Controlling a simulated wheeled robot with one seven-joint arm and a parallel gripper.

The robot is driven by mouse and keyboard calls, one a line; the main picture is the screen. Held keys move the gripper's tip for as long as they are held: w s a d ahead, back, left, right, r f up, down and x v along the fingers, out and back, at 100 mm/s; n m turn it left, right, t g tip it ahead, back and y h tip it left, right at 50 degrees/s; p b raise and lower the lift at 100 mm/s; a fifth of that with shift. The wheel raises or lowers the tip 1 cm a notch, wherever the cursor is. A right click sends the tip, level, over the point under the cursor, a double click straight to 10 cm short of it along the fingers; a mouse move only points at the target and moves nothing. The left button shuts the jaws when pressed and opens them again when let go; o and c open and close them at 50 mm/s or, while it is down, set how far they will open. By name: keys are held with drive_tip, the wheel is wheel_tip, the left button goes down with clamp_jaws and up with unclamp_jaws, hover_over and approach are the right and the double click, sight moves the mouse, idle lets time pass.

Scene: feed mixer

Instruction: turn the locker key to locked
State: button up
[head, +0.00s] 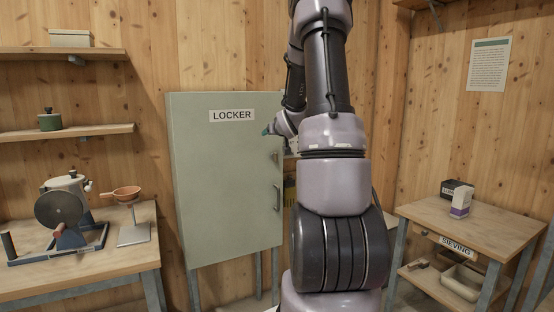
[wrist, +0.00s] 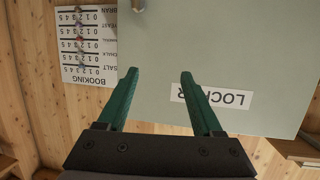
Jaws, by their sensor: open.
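The grey-green locker (head: 225,185) stands against the wood wall in the head view, with a LOCKER label (head: 232,115) near its top. A small lock fitting (head: 275,157) sits by its right edge, above a dark bar handle (head: 277,198). The key's shape and angle are too small to tell. My gripper (head: 267,131) is partly hidden behind my arm, near the locker's upper right edge. In the wrist view my gripper (wrist: 155,75) has its green fingers apart, with nothing between them. Beyond them is the locker face (wrist: 240,45). A small dark part (wrist: 138,5) shows at the top edge.
A SIEVING table (head: 480,228) with two small boxes stands right. A BOOKING board (wrist: 88,45) is beside the locker in the wrist view. My arm hides what lies behind it.

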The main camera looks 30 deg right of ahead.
drive_tip(key=w+d+f+t, duration=0.1)
drive_tip(key=w+d+f, duration=0.1)
drive_tip(key=d+f, duration=0.4)
drive_tip(key=n+t+y, duration=0.2)
drive_tip(key=t, duration=0.1)
approach(274, 156)
drive_tip(key=w+d, duration=0.1)
drive_tip(key=w, duration=0.7)
drive_tip(key=shift+d+r, duration=0.15)
drive_tip(key=shift+d, duration=0.1)
clamp_jaws()
